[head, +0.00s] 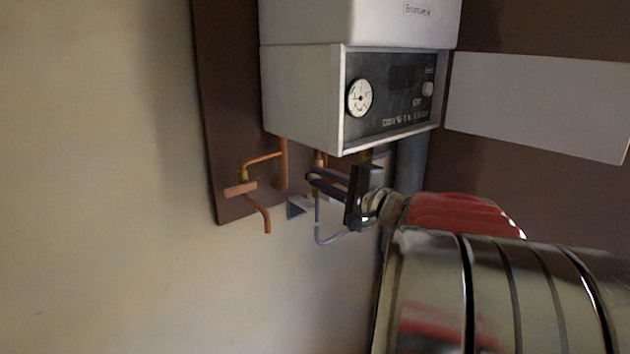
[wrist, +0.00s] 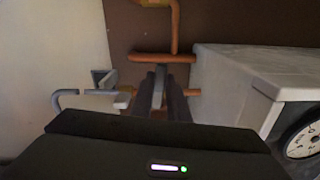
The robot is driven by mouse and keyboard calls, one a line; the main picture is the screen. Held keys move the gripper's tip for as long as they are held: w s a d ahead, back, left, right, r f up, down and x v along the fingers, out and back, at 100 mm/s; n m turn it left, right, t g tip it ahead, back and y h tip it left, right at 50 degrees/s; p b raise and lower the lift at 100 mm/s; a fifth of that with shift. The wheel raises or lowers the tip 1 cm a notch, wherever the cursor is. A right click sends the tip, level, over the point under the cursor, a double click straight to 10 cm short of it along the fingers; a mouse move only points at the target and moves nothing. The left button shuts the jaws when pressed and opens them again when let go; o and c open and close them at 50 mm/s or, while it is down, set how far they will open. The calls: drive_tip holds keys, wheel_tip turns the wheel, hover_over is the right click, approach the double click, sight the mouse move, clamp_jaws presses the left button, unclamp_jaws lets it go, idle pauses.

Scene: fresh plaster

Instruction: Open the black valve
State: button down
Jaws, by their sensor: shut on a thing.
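My gripper (head: 312,177) reaches in from the right below the boiler. Its two dark fingers sit at a pipe with brass fittings (head: 319,159). In the wrist view the fingers (wrist: 158,88) are close together with a narrow dark grey bar (wrist: 158,84) between them. It appears to be the handle of the black valve, and my gripper is shut on it. The fingers hide most of the valve body, and I cannot tell the handle's exact angle.
The white boiler (head: 300,95) with a round gauge (head: 360,98) hangs just above my gripper. A grey bracket (head: 297,207) and a grey bent pipe (head: 319,233) are close below. The plaster wall at left is bare.

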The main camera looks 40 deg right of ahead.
drive_tip(key=m, duration=0.2)
drive_tip(key=r+m, duration=0.1)
drive_tip(key=m, duration=0.1)
drive_tip(key=d+m, duration=0.1)
drive_tip(key=m, duration=0.1)
drive_tip(key=shift+r+m, duration=0.3)
drive_tip(key=shift+r, duration=0.05)
drive_tip(key=shift+d+r+m, duration=0.25)
drive_tip(key=shift+d+m, duration=0.15)
drive_tip(key=shift+m, duration=0.95)
drive_tip(key=shift+d+r+m, duration=0.25)
drive_tip(key=shift+d+m, duration=0.15)
drive_tip(key=shift+m, duration=0.9)
drive_tip(key=shift+d+r+m, duration=0.25)
drive_tip(key=shift+d+m, duration=0.15)
drive_tip(key=shift+m, duration=0.95)
drive_tip(key=shift+w, duration=0.1)
drive_tip(key=shift+r, duration=0.1)
drive_tip(key=shift+d+r+m, duration=0.15)
drive_tip(key=shift+d+m, duration=0.2)
drive_tip(key=shift+m, duration=0.75)
